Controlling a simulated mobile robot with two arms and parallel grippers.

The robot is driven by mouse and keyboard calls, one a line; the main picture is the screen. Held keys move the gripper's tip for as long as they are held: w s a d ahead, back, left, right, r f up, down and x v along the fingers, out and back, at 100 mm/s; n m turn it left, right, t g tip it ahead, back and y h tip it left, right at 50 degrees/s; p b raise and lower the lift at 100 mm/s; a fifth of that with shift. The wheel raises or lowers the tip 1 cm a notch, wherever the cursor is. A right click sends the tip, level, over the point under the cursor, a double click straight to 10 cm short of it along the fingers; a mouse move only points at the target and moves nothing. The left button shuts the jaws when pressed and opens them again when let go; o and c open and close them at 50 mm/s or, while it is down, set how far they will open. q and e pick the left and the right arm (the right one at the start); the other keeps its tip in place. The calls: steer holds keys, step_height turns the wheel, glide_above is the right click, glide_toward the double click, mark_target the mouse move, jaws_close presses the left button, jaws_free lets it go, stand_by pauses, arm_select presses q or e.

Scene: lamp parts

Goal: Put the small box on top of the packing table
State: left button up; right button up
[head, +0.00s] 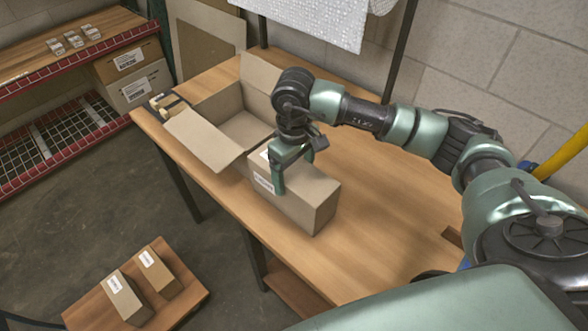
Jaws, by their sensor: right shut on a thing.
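The small box (315,203) is brown cardboard with a white label on its side. It is at the packing table (385,235), near the front edge and just right of the open carton. My right gripper (290,172) comes down from above and is shut on the small box at its top left end. The box looks upright and sits on or very close to the wooden tabletop; I cannot tell whether its underside touches. The gripper hides part of the box's top. My left gripper is not in view.
An open carton (243,128) with raised flaps stands on the table, beside the box. A tape dispenser (165,104) lies at the table's left end. Two boxes (128,297) rest on a low wooden platform. A red-edged shelf (70,75) stands at left. The tabletop right of the box is clear.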

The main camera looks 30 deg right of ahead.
steer(key=shift+f+b, duration=0.15)
steer(key=shift+b, duration=0.15)
steer(key=o, duration=2)
steer(key=shift+r+p, duration=0.2)
steer(key=shift+p, duration=0.1)
steer(key=shift+w+r, duration=0.1)
steer(key=shift+r, duration=0.1)
step_height(320, 180, up, 12)
steer(key=b, duration=0.4)
steer(key=shift+f, duration=0.25)
steer(key=shift+a, duration=0.1)
